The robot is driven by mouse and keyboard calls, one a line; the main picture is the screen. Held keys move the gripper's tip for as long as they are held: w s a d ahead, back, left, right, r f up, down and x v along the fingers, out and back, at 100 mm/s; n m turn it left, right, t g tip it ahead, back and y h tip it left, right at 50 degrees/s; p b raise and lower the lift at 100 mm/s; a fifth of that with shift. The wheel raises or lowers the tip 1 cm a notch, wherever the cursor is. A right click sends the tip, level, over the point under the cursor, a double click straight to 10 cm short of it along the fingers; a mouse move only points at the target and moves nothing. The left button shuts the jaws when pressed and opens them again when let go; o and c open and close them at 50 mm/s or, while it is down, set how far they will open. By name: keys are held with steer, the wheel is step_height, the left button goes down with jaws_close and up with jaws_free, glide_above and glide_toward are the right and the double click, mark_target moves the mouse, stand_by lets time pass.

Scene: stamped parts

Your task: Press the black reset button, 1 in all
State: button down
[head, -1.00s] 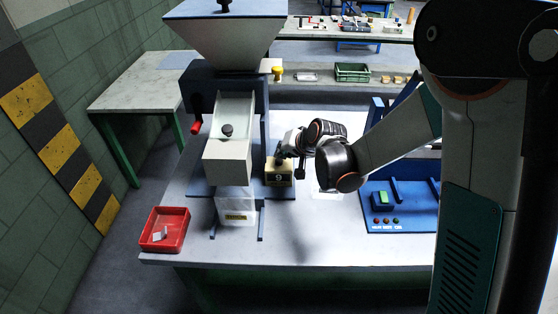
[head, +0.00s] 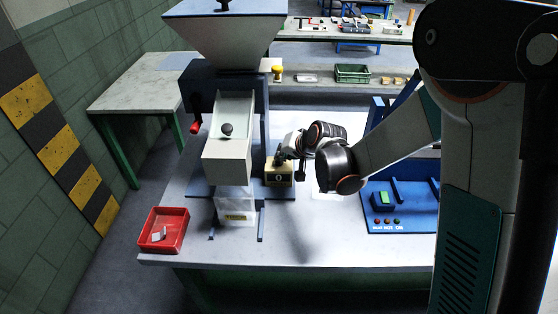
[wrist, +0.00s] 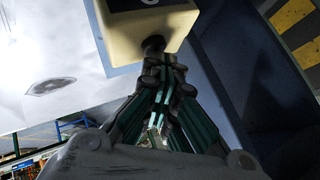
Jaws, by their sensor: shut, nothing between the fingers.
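The black reset button (wrist: 153,44) is a dark round knob on the yellow button box (wrist: 155,28) in the wrist view. The box also shows in the head view (head: 279,178), on a blue plate right of the white chute, with a dark plate on its front. My gripper (wrist: 165,68) is shut and empty. Its fingertips are at the button and partly cover it in the wrist view. In the head view my gripper (head: 280,158) points down and left onto the top of the box. I cannot tell whether the button is pressed in.
The white chute (head: 228,158) with a dark ball-shaped thing in it stands close left of the box, under a hopper (head: 224,38). A red tray (head: 155,243) lies front left. A blue fixture (head: 400,218) with a green button stands right. The front middle of the table is clear.

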steer(key=shift+r, duration=0.1)
steer(key=shift+r+p, duration=0.55)
steer(key=shift+r, duration=0.25)
steer(key=shift+r, duration=0.1)
steer(key=shift+r+p, duration=1.6)
steer(key=shift+r, duration=0.85)
steer(key=s+d+r+n+h+b, duration=0.1)
steer(key=s+d+r, duration=0.4)
steer(key=s, duration=0.2)
steer(key=s+d+r+h+b, duration=0.1)
steer(key=s+d+r+h, duration=0.1)
steer(key=s+d+r, duration=0.4)
steer(key=s+d+f+h, duration=0.1)
steer(key=s+d, duration=0.2)
steer(key=s, duration=0.6)
steer(key=s+d+f+n+h, duration=0.1)
steer(key=s+d, duration=0.3)
steer(key=s, duration=0.5)
steer(key=shift+s+d+f+g+b, duration=0.2)
steer(key=shift+d+g+b, duration=0.1)
steer(key=shift+b, duration=0.15)
